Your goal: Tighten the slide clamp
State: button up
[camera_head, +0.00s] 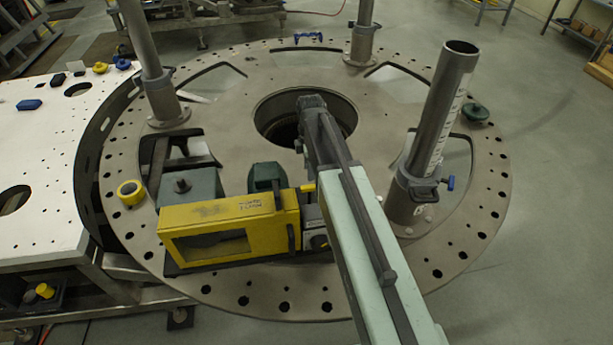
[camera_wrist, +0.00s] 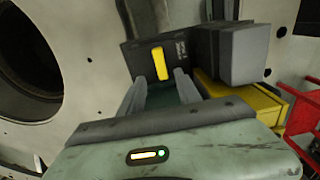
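The yellow instrument (camera_head: 230,228) lies on the round turret plate; its dark end housing (camera_head: 314,226) bears a short yellow lever (camera_head: 307,188). In the wrist view, this lever (camera_wrist: 160,63) stands upright on a black face (camera_wrist: 147,48), just beyond my gripper (camera_wrist: 162,82). My two fingers are apart with nothing visible between them, and do not appear to touch the lever. In the head view my arm hides the gripper. A dark clamp collar (camera_head: 412,190) with a blue handle (camera_head: 450,183) encircles the right-hand tube. I cannot tell which of these is the slide clamp.
The turret plate (camera_head: 235,105) has a large central hole. Upright posts (camera_head: 151,65) (camera_head: 361,30) and the tilted-looking right tube (camera_head: 445,100) stand around it. A grey block (camera_wrist: 245,52) sits right of the lever. A white table (camera_head: 45,140) adjoins on the left.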

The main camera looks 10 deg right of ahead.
aim_at(309, 186)
notch_tip(309, 186, down, 8)
jog(key=b, duration=0.8)
jog(key=shift+r, duration=0.1)
